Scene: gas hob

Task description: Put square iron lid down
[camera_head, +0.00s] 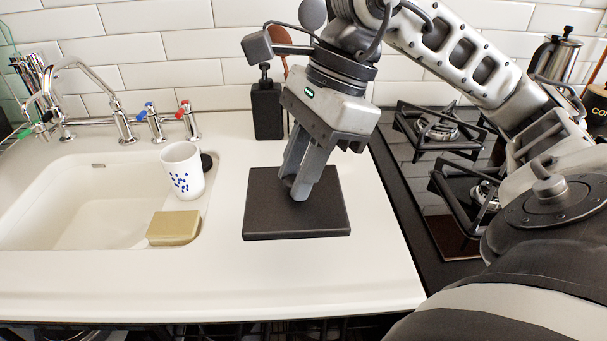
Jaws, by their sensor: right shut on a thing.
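The square iron lid (325,215) is a flat, dark plate. It lies level on or just above the white counter, between the sink and the hob; I cannot tell whether it touches the counter all over. My right gripper (297,192) reaches down from above, with its fingertips at the middle of the lid, shut on it there. The fingers hide the part of the lid that they grip. My left gripper is not in view.
A white sink (90,225) is at the left, with a blue-spotted cup (184,172) and a tan sponge (174,228) at its right edge. A black bottle (267,108) stands behind the lid. The gas hob (425,190) is at the right. The front counter is clear.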

